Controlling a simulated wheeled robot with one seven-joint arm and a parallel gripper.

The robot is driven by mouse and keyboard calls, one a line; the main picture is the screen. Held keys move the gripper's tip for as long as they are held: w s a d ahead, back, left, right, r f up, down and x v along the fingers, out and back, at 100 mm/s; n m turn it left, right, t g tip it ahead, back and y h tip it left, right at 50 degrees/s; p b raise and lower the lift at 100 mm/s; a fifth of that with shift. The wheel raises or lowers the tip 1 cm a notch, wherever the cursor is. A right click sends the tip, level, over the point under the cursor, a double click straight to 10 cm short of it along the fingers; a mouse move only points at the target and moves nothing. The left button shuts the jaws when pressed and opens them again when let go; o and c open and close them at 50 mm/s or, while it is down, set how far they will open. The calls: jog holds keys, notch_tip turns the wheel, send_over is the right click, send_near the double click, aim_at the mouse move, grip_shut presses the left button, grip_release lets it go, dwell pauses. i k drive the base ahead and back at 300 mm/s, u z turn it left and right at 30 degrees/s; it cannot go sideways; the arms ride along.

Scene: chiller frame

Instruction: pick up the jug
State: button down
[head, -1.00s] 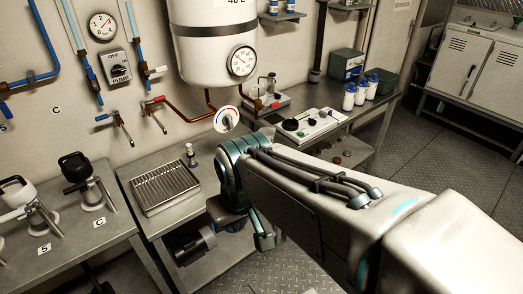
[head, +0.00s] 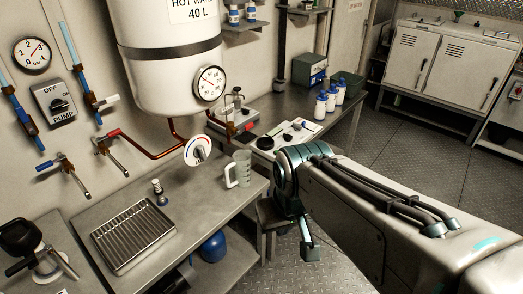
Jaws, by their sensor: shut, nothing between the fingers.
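The jug (head: 239,170) is a clear, pale measuring jug with a handle on its left. It stands upright on the right end of the metal bench (head: 192,222), near the dial below the water tank. My arm reaches in from the lower right, and its bent joint is to the right of the jug in the picture, apart from it.
The water tank (head: 170,60) and copper pipe (head: 150,151) are above. White-and-blue bottles (head: 330,98) stand on the back bench. Open floor lies right.

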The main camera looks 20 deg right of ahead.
aim_at(241, 163)
jog(key=z, duration=0.2)
jog(key=i, duration=0.95)
jog(key=z, duration=0.55)
jog(key=k, duration=0.6)
jog(key=u, duration=0.65)
jog(key=i, duration=0.5)
